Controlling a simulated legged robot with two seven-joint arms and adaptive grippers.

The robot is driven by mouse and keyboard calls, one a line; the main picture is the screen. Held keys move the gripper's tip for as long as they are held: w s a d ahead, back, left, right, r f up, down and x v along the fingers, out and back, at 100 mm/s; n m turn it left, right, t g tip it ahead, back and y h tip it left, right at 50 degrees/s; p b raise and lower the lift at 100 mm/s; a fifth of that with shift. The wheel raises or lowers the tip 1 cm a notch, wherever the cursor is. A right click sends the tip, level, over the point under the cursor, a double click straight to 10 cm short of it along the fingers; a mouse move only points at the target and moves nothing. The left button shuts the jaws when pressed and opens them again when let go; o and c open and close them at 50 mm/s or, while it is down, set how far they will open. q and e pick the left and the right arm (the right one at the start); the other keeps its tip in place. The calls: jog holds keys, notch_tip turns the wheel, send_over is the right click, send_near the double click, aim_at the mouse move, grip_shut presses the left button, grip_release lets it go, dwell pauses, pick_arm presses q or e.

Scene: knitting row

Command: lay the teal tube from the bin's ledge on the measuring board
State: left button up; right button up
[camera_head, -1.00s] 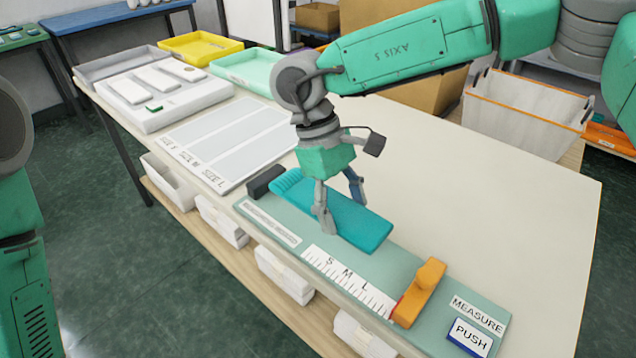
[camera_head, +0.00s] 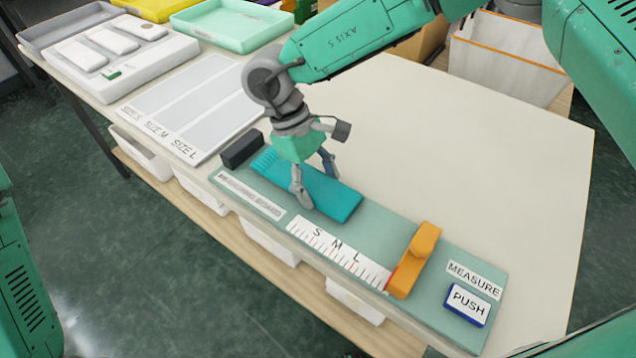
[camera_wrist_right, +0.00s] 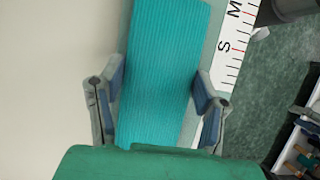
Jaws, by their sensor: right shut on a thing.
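The teal tube (camera_head: 335,200) is a flat ribbed piece lying lengthwise along the green measuring board (camera_head: 385,236), its ribbed far end close to a dark block (camera_head: 242,149). It looks flat on the board, though a small gap beneath it cannot be ruled out. My right gripper (camera_head: 316,187) points down and is shut across the tube's width. In the right wrist view, its fingers (camera_wrist_right: 158,100) flank the tube (camera_wrist_right: 160,60) at both long edges. My left gripper is not in view.
The board carries an S-M-L ruler (camera_head: 335,254), an orange slider (camera_head: 414,260) and a blue-edged PUSH button (camera_head: 467,304). A size sheet (camera_head: 195,105) and trays (camera_head: 230,24) lie farther left. The table right of the board is clear. A white bin (camera_head: 508,65) stands beyond it.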

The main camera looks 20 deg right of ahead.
jog(key=shift+a+f, duration=0.15)
jog(key=shift+a, duration=0.85)
jog(key=o, duration=0.9)
jog(key=shift+c, duration=0.2)
jog(key=shift+d, duration=0.75)
jog(key=v, duration=0.7)
jog(key=a+p+v, duration=0.1)
jog(key=v, duration=0.3)
jog(key=shift+a+f, duration=0.1)
jog(key=shift+a, duration=0.05)
jog(key=shift+w+d+r, duration=0.15)
jog(key=shift+d+r, duration=0.25)
jog(key=shift+r, duration=0.15)
jog(key=shift+a, duration=0.1)
